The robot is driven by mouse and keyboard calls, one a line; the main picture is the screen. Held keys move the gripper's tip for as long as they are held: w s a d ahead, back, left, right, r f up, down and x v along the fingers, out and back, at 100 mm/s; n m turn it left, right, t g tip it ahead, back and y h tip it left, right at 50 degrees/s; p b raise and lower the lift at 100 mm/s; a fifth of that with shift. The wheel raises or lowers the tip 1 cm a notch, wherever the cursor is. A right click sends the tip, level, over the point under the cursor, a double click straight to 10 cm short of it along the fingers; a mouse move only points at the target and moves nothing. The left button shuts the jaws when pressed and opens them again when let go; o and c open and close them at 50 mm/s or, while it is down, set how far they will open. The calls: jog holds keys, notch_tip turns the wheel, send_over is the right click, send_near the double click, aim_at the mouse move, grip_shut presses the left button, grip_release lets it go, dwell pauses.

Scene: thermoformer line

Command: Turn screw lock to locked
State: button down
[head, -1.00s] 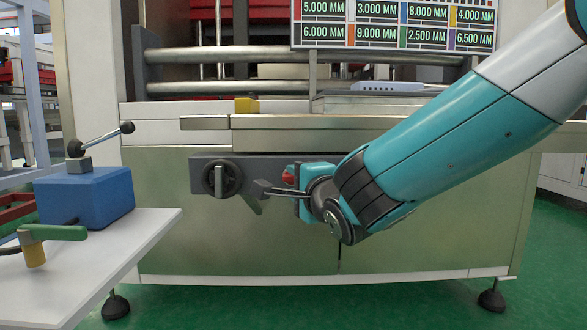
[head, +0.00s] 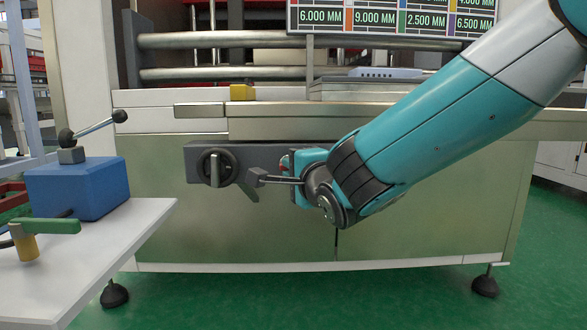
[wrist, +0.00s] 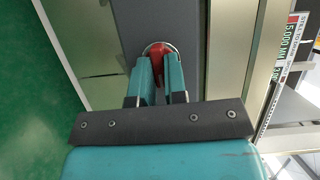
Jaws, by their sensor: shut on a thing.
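A red knob (head: 284,162) sits on the dark grey panel (head: 231,150) on the front of the machine. Only a sliver of it shows in the head view. In the wrist view the red knob (wrist: 158,49) is between the fingertips of my gripper (wrist: 158,72), against the panel. My gripper (head: 291,166) reaches it from the right and is shut on it. To the left on the same panel is a round dark knob (head: 216,168) with a grey upright grip, apart from my gripper. I see no lock markings that I can read.
A white table (head: 150,225) at the left carries a blue block (head: 78,188) with a lever and a green-handled clamp (head: 48,227). A yellow block (head: 242,92) sits on the machine ledge above. A display (head: 390,20) hangs higher up.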

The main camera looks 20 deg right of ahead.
jog(key=shift+a+r+n+g+h+p, duration=0.15)
jog(key=shift+n+g+h+p, duration=0.9)
jog(key=shift+n, duration=1.1)
jog(key=shift+a+f+n+g+h+p, duration=0.15)
jog(key=shift+n+g+h+p, duration=0.5)
jog(key=shift+n+p, duration=1.15)
jog(key=shift+a+r+n+g+h+p, duration=0.15)
jog(key=shift+n+g+h+p, duration=0.7)
jog(key=shift+n, duration=1.7)
jog(key=c, duration=1.2)
grip_release()
jog(key=shift+o, duration=0.2)
jog(key=shift+r, duration=0.1)
